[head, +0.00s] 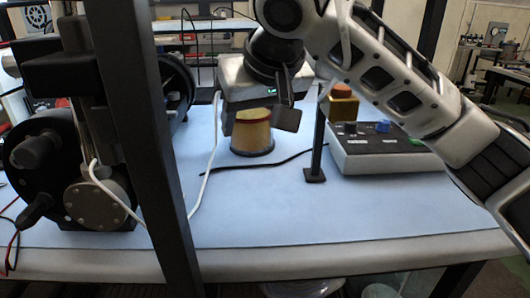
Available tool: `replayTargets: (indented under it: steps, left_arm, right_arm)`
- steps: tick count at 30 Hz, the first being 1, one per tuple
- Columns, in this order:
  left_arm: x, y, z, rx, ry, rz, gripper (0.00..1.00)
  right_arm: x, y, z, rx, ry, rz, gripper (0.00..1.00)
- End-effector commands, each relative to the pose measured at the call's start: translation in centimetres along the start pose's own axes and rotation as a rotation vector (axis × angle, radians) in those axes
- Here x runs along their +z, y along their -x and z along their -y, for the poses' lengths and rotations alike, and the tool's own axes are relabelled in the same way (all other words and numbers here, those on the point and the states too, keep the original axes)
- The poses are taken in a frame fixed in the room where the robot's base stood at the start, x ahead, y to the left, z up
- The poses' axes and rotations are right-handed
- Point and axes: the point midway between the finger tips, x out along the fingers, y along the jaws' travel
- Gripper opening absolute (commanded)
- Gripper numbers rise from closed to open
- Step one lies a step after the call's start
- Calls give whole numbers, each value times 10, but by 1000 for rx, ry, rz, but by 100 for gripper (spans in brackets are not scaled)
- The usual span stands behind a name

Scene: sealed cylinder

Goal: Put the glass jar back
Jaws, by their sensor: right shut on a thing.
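The glass jar (251,138) shows as an amber, slightly tapered cylinder with a red band near its top and a dark ring at its foot. It is upright near the middle of the blue table top (275,205). My right gripper (258,112) comes down over it from above, with one dark finger on each side of its upper part, and is shut on it. The gripper body hides the jar's top. I cannot tell whether the foot of the jar bears on the table or is slightly clear of it. My left gripper is not in view.
A black machine (75,165) with a round metal hub stands at the left. A dark upright post crosses the view there. A control box (385,150) with knobs and a thin black stand (316,150) are right of the jar. Cables lie nearby. The front table area is clear.

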Motion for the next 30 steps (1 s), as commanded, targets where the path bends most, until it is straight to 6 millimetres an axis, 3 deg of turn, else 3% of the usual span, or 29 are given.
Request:
replayTargets:
  steps: [20,30]
  left_arm:
    - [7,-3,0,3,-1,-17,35]
    - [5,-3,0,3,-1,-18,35]
  right_arm:
    - [51,-78,-2,1,-2,1,27]
    - [53,-82,-1,0,-2,-1,27]
